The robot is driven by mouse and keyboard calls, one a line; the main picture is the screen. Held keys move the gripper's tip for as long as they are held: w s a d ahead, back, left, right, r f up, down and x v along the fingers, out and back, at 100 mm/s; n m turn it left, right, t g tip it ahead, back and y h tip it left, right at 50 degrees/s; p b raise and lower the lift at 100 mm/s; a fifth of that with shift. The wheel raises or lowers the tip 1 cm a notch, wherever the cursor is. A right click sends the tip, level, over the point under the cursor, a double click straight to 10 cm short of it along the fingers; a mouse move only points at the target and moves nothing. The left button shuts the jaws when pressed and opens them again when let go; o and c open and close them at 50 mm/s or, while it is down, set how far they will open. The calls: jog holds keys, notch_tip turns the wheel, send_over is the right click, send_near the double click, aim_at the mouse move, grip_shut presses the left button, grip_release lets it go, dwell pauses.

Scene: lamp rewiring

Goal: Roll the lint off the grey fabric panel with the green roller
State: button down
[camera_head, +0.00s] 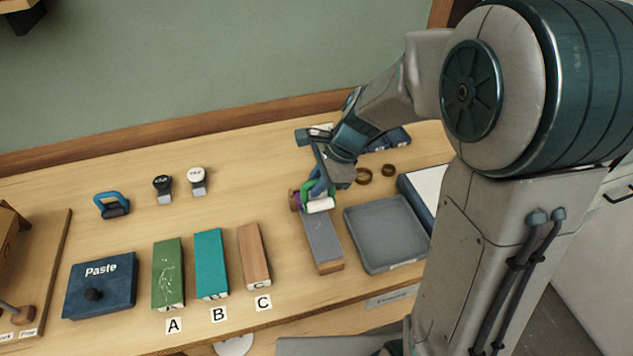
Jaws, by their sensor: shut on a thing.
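The grey fabric panel (322,236) is a narrow grey-topped block with a wooden front end, lying right of the middle of the table. My gripper (317,187) is shut on the green roller (307,192), over the far end of the panel. The roller's white cylinder (320,205) shows just below the fingers. I cannot tell whether it touches the panel. My fingers and wrist hide part of the roller and the panel's far end. No lint can be made out on the grey surface at this size.
A grey tray (425,249) lies close right of the panel. Brown rings (363,176) lie behind it. Blocks marked A (168,270), B (211,262) and C (254,255) lie left, with white marks on the green one. A blue Paste box (112,275) stands farther left.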

jog(key=shift+f, duration=0.1)
jog(key=shift+b+x, duration=0.55)
jog(key=shift+x, duration=1.15)
jog(key=shift+s, duration=0.15)
